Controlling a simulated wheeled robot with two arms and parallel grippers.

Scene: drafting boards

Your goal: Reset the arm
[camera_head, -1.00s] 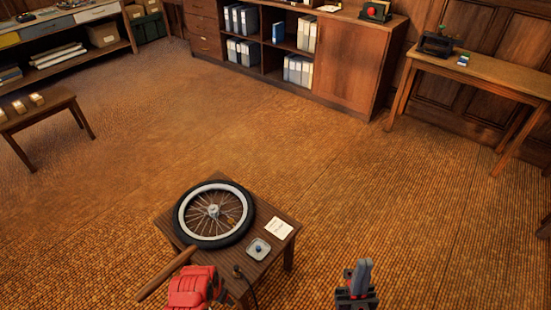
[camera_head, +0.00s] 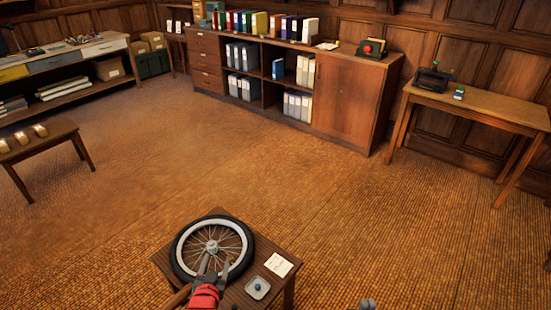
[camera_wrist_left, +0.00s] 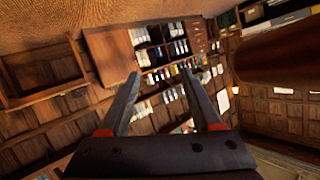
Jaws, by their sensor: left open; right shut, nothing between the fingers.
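My left gripper (camera_head: 216,263) is in front of the spoked wheel (camera_head: 181,262) in the head view, with its red wrist below. Its two dark fingers are apart and empty. In the left wrist view the open fingers (camera_wrist_left: 163,72) have nothing between them and face the shelves across the room. Only the tip of my right gripper (camera_head: 367,304) shows at the bottom edge of the head view. It is shut and empty.
The wheel lies flat on a small dark table (camera_head: 240,220). A white note (camera_head: 279,264) and a small grey tray (camera_head: 258,287) lie beside it. A wooden cabinet (camera_head: 350,100), a side table (camera_head: 490,105) and a bench (camera_head: 40,150) stand farther off. The floor between is clear.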

